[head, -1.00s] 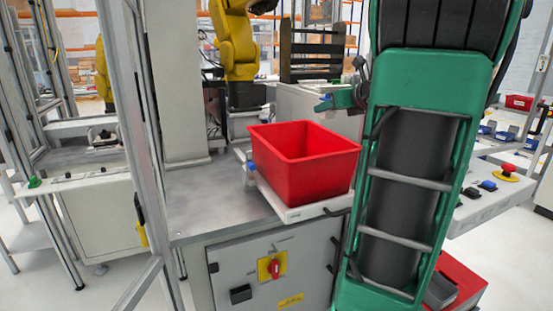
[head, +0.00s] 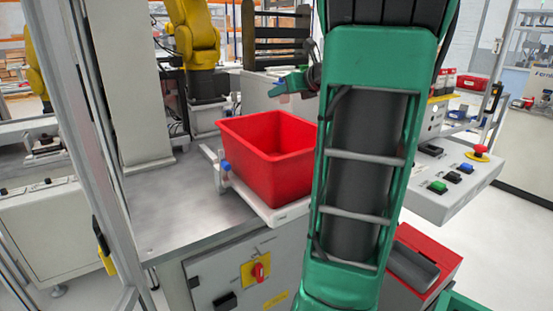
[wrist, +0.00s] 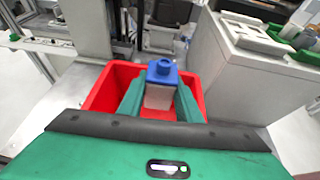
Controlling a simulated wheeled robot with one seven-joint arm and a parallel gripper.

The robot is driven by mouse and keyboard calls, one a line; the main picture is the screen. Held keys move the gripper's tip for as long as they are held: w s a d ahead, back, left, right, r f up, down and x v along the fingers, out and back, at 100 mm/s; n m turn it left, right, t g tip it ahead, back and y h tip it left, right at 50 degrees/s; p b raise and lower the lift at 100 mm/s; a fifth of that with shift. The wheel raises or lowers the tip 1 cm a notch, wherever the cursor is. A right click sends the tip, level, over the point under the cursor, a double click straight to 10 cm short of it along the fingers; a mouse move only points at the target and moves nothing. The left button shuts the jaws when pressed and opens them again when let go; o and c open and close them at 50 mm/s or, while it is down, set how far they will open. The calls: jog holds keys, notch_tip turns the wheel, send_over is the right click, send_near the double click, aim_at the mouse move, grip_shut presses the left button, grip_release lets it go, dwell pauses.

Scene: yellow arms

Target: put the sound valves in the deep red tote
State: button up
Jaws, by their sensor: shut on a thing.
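The deep red tote (head: 255,160) stands on a pale platform at the edge of the grey machine table in the head view. It looks empty where its inside shows. My gripper (wrist: 160,98) is shut on a valve with a blue top (wrist: 162,72) and a pale body. In the wrist view the valve appears in front of the tote (wrist: 98,95), between the green fingers. In the head view my gripper (head: 292,84) is above and behind the tote, and my arm covers the tote's right side. No other valve is clear.
A yellow robot arm (head: 194,40) stands behind the table. A metal frame post (head: 85,130) is at the left. A control box with buttons (head: 450,180) is at the right. A red box (head: 432,250) sits low at the right. Bare table top lies left of the tote.

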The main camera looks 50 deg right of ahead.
jog(key=shift+f, duration=2.95)
jog(key=o, duration=1.2)
jog(key=shift+a, duration=0.1)
jog(key=v, duration=1)
jog(key=shift+s+a, duration=0.1)
jog(key=shift+s, duration=0.2)
